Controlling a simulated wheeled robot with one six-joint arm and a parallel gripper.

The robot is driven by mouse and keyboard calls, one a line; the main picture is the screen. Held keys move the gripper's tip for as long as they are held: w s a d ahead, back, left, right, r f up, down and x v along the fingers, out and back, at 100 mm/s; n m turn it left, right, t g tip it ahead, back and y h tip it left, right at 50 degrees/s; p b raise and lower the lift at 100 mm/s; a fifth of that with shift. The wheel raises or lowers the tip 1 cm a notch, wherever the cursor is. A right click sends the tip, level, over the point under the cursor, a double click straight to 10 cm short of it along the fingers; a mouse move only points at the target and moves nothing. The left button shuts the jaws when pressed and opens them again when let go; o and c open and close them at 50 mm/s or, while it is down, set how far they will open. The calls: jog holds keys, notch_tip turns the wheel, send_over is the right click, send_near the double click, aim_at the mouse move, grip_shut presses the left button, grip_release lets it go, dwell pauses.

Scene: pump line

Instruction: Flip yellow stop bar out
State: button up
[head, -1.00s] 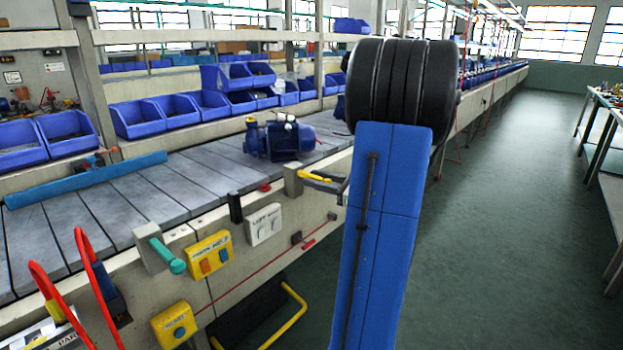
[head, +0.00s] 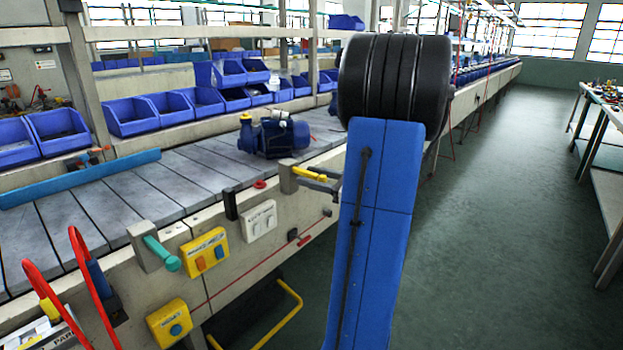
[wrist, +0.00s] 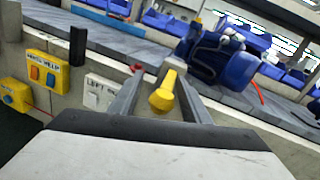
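The yellow stop bar (head: 310,173) sits at a grey bracket (head: 288,178) on the conveyor's near edge and points along the edge, to the right in the head view. In the wrist view the yellow stop bar (wrist: 162,97) lies between the two grey fingers of my gripper (wrist: 166,76), its rounded end toward the camera. The fingers are apart, with a visible gap on each side of the bar. In the head view my blue arm hides most of the gripper.
A blue pump (head: 274,135) stands on the conveyor (head: 110,195) behind the bar. A teal handle (head: 163,254), a yellow button box (head: 205,250) and a light switch box (head: 258,220) are on the near edge to the left. Open green floor (head: 480,230) lies to the right.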

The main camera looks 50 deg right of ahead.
jog(key=shift+s+d, duration=0.1)
jog(key=v, duration=1.7)
jog(key=shift+s+r, duration=0.1)
jog(key=w+a+f+n+g+y, duration=0.1)
jog(key=w+a+n+g, duration=0.15)
jog(key=a, duration=0.55)
jog(key=w+a+f+n+g+y, duration=0.15)
jog(key=a+n+g, duration=0.25)
jog(key=a, duration=0.4)
jog(key=w+a+f+n+g+y, duration=0.1)
jog(key=w+a+n+g+y, duration=0.15)
jog(key=a, duration=0.55)
jog(key=s+a+f+n+g+h, duration=0.1)
jog(key=s+a+n+h, duration=0.4)
jog(key=a+n, duration=0.3)
jog(key=s+a+f+n+g+h, duration=0.2)
jog(key=s+a+n+h, duration=0.3)
jog(key=n, duration=0.8)
jog(key=a, duration=0.3)
jog(key=shift+n+g, duration=0.3)
